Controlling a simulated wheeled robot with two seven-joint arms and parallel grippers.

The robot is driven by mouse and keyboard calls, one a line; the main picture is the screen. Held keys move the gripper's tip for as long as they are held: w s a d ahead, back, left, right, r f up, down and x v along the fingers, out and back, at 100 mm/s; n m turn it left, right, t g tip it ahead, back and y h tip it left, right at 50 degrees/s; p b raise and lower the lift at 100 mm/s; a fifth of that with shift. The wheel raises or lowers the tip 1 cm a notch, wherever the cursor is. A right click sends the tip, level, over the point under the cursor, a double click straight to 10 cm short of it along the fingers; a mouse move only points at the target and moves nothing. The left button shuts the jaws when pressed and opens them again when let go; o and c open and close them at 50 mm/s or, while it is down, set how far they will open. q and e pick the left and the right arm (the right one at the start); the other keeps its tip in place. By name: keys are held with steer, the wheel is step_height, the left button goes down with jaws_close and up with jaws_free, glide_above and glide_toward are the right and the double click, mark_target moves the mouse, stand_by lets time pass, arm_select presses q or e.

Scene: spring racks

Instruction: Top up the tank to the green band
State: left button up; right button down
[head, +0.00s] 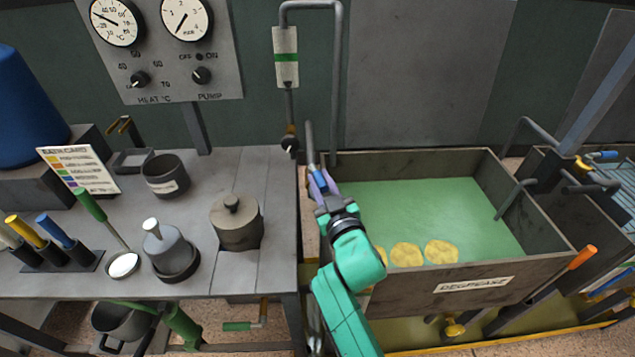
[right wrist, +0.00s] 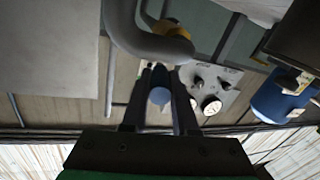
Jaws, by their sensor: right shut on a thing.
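The tank (head: 470,285), labelled DEGREASE, holds green liquid (head: 430,205) with several yellow discs (head: 441,251) in it. A white gauge plate (head: 286,72) with a green band (head: 286,57) hangs on a pipe behind the bench; no level mark can be made out on it. My right gripper (head: 318,188) is at the tank's left rim, shut on a blue handle (head: 311,152) below a grey pipe. In the right wrist view the blue handle (right wrist: 160,96) sits between the two dark fingers. My left gripper is not in view.
A grey bench (head: 190,225) at left carries a lidded pot (head: 237,222), a dark cup (head: 166,175) and coloured-handled tools. A dial panel (head: 165,50) stands behind. Pipes and an orange handle (head: 582,257) are at the tank's right.

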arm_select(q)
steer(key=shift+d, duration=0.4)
arm_select(e)
steer(key=shift+r, duration=0.1)
steer(key=c, duration=0.7)
jaws_free()
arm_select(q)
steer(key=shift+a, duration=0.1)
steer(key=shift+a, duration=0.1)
arm_select(e)
steer(key=shift+s+d, duration=0.1)
steer(key=shift+s, duration=0.2)
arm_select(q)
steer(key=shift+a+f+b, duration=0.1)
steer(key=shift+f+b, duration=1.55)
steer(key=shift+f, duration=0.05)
arm_select(e)
steer(key=shift+v, duration=6.95)
